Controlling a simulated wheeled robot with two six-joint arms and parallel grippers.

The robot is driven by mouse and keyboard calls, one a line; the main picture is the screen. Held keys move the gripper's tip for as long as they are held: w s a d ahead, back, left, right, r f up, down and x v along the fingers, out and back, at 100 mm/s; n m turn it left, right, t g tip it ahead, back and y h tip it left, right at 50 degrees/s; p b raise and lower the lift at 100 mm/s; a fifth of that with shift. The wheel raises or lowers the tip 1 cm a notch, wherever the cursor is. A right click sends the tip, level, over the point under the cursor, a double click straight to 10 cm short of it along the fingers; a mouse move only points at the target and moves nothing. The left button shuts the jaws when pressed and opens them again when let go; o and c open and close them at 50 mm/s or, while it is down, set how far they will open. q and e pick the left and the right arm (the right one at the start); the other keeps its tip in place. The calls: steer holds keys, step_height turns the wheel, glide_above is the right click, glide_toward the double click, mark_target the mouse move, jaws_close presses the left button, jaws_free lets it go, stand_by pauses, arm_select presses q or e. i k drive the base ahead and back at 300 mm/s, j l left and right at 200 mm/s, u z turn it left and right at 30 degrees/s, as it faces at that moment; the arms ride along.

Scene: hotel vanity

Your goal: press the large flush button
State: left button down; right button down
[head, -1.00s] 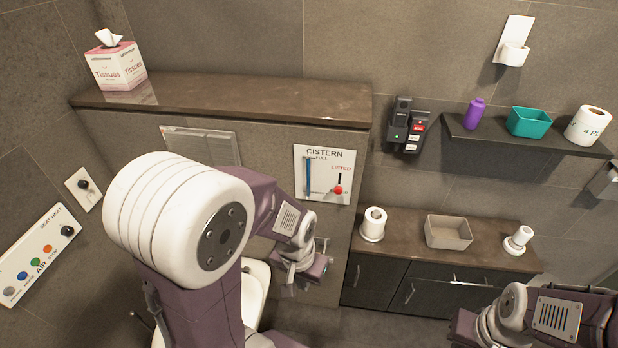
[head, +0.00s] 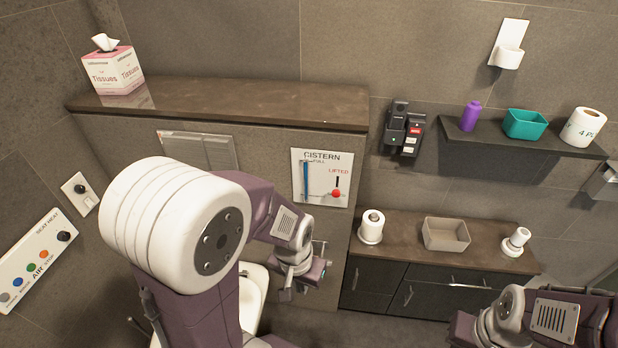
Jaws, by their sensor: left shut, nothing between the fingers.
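The grey flush plate (head: 198,148) is set in the wall below the ledge, at the upper left of the head view. A seam splits it into a wider left part and a narrower right part; my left arm hides its lower portion. My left gripper (head: 312,284) is shut and empty. It points downward in front of the wall, right of and lower in the picture than the plate, apart from it. My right gripper (head: 463,328) is at the bottom right edge, partly cut off, and its fingers are unclear.
A cistern panel (head: 331,163) with a blue bar and red knob is right of the plate. A tissue box (head: 113,70) stands on the ledge (head: 250,102). A toilet (head: 254,290) is partly behind my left arm. A low cabinet (head: 390,283) stands to the right.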

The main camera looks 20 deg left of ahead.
mark_target(191, 152)
steer(key=u, duration=1.85)
